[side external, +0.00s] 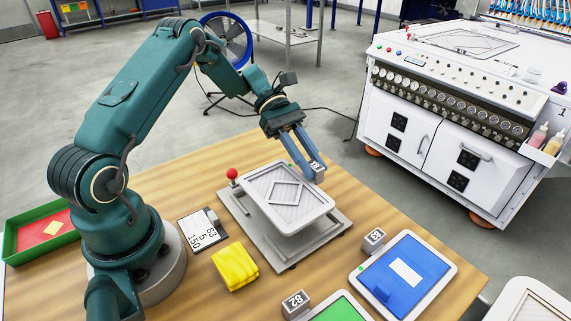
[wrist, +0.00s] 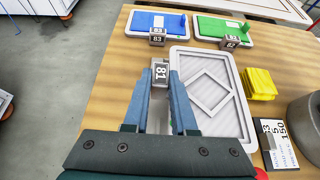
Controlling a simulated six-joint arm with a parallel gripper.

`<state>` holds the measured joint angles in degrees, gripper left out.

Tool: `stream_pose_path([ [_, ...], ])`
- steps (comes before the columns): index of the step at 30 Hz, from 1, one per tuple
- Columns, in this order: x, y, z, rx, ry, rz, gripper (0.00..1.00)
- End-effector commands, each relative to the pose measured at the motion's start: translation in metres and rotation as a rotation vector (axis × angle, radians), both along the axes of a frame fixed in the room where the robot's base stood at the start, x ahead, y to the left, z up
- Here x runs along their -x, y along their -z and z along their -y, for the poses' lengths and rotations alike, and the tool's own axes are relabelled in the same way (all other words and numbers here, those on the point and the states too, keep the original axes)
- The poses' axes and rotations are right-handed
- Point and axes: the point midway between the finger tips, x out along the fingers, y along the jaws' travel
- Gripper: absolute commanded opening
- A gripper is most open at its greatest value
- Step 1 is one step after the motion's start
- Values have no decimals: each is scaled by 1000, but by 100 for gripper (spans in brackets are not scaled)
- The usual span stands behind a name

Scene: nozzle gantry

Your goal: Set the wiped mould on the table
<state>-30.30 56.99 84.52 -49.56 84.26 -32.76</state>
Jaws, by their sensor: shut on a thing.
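The mould (side external: 287,196) is a white-rimmed tray with a grey ribbed inside and a raised diamond outline. It lies about level over a grey metal stand (side external: 243,226); I cannot tell whether they touch. My gripper (side external: 308,160) is shut on the grey block numbered 81 at the mould's edge. In the wrist view my gripper (wrist: 160,88) has its fingers on either side of the block (wrist: 160,71), and the mould (wrist: 182,61) extends to the right.
A blue-filled mould (side external: 449,268) with block 83 and a green-filled mould (side external: 340,308) with block 82 lie on the wooden table (side external: 185,172). A folded yellow cloth (side external: 234,266), a number card (side external: 203,230) and a green-rimmed tray (side external: 14,243) stand nearby. A red knob (side external: 232,174) rises at the stand's corner.

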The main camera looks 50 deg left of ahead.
Motion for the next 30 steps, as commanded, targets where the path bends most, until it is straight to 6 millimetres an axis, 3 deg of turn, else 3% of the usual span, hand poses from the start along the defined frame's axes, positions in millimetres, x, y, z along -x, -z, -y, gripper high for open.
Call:
stream_pose_path([
  [9, 0, 37, 0, 3, -1, -2, 0],
  [22, 0, 43, 0, 2, -1, 0, 0],
  [23, 0, 44, 0, 0, -1, 0, 29],
  [25, 0, 44, 0, 0, 0, 1, 55],
  [30, 0, 43, 0, 0, 0, 1, 55],
])
